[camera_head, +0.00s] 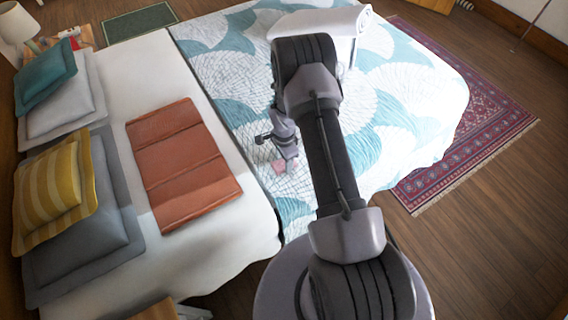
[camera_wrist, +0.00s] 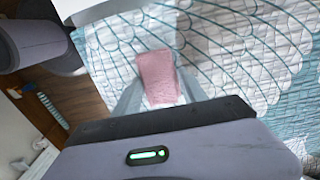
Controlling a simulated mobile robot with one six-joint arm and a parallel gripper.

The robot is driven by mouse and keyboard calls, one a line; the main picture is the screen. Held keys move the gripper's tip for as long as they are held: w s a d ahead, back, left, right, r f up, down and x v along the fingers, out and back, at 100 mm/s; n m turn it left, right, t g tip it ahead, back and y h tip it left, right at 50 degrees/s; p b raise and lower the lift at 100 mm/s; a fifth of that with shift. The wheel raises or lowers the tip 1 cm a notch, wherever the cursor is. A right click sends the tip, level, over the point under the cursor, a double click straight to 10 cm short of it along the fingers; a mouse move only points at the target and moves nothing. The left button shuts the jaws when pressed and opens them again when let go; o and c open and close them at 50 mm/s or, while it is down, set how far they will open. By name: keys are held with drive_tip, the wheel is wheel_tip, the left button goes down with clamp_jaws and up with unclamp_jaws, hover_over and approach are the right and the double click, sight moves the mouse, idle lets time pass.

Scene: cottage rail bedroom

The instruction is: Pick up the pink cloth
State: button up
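The pink cloth (camera_wrist: 158,76) is a small folded-looking rectangle on the patterned quilt (camera_wrist: 240,50). In the head view only a small pink patch of the cloth (camera_head: 280,166) shows, just below my gripper (camera_head: 284,160). In the wrist view my gripper (camera_wrist: 160,92) has its two grey fingers spread apart, one on each side of the cloth. The near end of the cloth lies between the fingers. I cannot tell whether the fingers touch it. The cloth's near edge is close to the gripper's body.
The bed's white sheet (camera_head: 110,85) carries an orange folded blanket (camera_head: 180,162) and several pillows, including a yellow striped one (camera_head: 48,195). A white roll-ended object (camera_head: 335,22) stands at the quilt's far side. A red rug (camera_head: 470,150) lies on the wooden floor at right.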

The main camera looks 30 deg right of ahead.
drive_tip(key=c, duration=0.7)
drive_tip(key=shift+c, duration=0.2)
drive_tip(key=shift+r, duration=0.25)
wheel_tip(320, 180, up, 4)
drive_tip(key=shift+f+p, duration=0.2)
drive_tip(key=shift+p, duration=0.65)
drive_tip(key=s+a+p, duration=0.1)
drive_tip(key=s+p, duration=0.1)
drive_tip(key=s, duration=1.4)
drive_tip(key=shift+a+r, duration=0.25)
drive_tip(key=shift+r, duration=0.2)
